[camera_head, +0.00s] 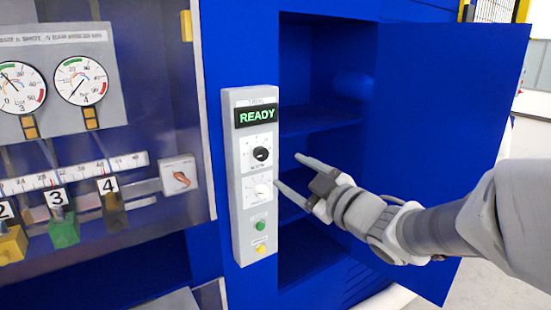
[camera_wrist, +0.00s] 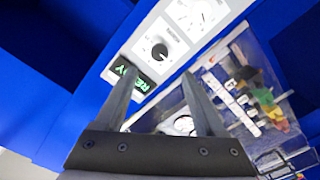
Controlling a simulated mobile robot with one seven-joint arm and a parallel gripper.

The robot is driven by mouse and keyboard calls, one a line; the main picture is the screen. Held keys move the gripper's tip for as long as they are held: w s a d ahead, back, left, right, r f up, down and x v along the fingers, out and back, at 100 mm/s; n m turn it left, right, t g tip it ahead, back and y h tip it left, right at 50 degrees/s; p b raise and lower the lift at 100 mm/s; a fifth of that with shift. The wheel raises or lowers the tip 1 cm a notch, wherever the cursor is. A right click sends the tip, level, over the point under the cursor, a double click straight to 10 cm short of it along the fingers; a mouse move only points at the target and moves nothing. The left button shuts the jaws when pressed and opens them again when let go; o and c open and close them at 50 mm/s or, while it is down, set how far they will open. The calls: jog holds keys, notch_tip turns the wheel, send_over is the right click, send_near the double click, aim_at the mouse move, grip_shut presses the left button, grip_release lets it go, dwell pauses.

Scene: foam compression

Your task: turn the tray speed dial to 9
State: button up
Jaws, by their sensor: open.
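The control panel (camera_head: 240,210) is a narrow grey upright box with a green "READY" display (camera_head: 256,115). Below the display sits a dial with a black knob (camera_head: 261,154), and under it a dial with a white knob (camera_head: 262,190). Their labels are too small to read, so I cannot tell which is the tray speed dial or what it reads. My gripper (camera_head: 288,169) is open and empty, just right of the panel, its fingers pointing left towards the dials. In the wrist view the black knob (camera_wrist: 160,52) shows beyond the fingertips, apart from them.
A green button (camera_head: 261,225) and a yellow button (camera_head: 261,249) sit low on the panel. A blue cabinet with its door (camera_head: 440,120) open stands behind my arm. On the left, gauges (camera_head: 82,81) and numbered weights (camera_head: 63,230) show behind a clear cover.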

aim_at(264, 155)
jog(key=x, duration=1)
jog(key=shift+w+a, duration=0.2)
jog(key=shift+w, duration=0.05)
grip_shut()
